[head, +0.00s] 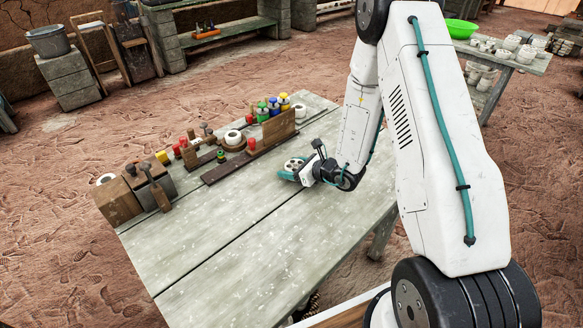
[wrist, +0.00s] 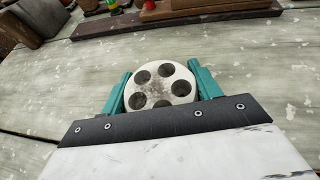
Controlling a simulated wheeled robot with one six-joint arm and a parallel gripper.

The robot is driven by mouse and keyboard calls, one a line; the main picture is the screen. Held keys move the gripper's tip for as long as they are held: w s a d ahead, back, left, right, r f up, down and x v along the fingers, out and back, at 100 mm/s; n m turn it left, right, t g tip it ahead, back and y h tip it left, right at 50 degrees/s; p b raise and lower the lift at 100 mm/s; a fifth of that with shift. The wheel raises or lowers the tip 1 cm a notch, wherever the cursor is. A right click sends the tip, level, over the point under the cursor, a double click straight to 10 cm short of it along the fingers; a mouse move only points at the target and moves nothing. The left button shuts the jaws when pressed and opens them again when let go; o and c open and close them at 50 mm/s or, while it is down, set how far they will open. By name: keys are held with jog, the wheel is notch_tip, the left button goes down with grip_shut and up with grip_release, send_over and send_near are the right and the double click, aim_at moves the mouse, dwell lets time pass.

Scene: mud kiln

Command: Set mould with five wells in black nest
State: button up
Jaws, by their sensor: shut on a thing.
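The mould with five wells (wrist: 161,86) is a pale round disc with five dark round holes. In the wrist view it sits between the two teal fingers of my gripper (wrist: 160,78), which is shut on it. In the head view my gripper (head: 292,170) is low over the grey table, right of the dark brown plank, and the mould (head: 293,164) shows small between the fingers. I cannot tell whether the mould touches the table. I cannot pick out the black nest for certain in either view.
A dark brown plank (head: 223,169) with an upright board (head: 273,131) lies left of my gripper. Bottles with coloured tops, a white ring (head: 233,137), red pieces and wooden boxes (head: 117,202) line the table's far left side. The near tabletop (head: 225,255) is clear.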

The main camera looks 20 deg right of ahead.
jog(key=shift+f, duration=0.15)
jog(key=o, duration=1.1)
jog(key=shift+a, duration=0.1)
